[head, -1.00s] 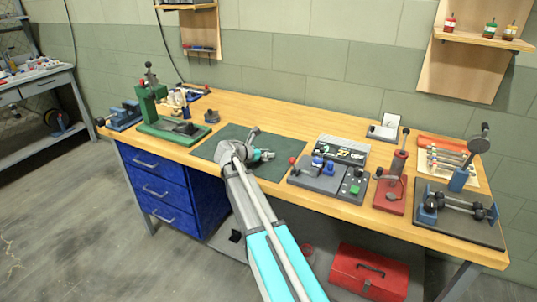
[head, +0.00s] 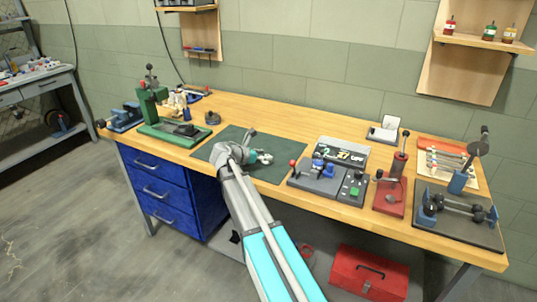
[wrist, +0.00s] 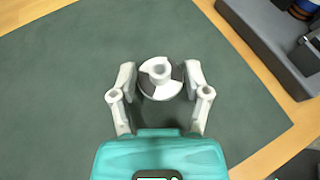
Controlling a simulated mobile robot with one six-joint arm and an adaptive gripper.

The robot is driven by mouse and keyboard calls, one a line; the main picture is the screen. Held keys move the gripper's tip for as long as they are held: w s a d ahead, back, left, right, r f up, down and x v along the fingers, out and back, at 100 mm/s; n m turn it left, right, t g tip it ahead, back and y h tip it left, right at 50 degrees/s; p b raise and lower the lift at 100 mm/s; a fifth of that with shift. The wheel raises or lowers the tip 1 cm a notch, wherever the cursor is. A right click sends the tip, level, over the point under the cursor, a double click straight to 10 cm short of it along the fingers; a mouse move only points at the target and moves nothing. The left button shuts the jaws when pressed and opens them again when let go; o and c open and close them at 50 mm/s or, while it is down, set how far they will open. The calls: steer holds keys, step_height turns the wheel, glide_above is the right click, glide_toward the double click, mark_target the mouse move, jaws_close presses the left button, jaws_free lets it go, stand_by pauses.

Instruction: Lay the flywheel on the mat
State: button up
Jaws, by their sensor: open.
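The flywheel (wrist: 161,78) is a small round disc with a raised white hub and light and dark sectors. In the wrist view it lies flat over the dark green mat (wrist: 60,100), hub facing the camera. My gripper (wrist: 160,80) is open, with one pale finger on each side of the disc and very close to its rim. I cannot tell whether the fingers touch it. In the head view my gripper (head: 262,157) is low over the middle of the mat (head: 212,148); the flywheel is too small there to make out clearly.
A green press (head: 150,108) stands left of the mat. A grey control panel (head: 318,178) with coloured knobs borders it on the right, and its edge shows in the wrist view (wrist: 262,40). A red hand press (head: 392,185) stands farther right.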

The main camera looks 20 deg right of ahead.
steer(key=p+v, duration=0.3)
steer(key=v, duration=0.7)
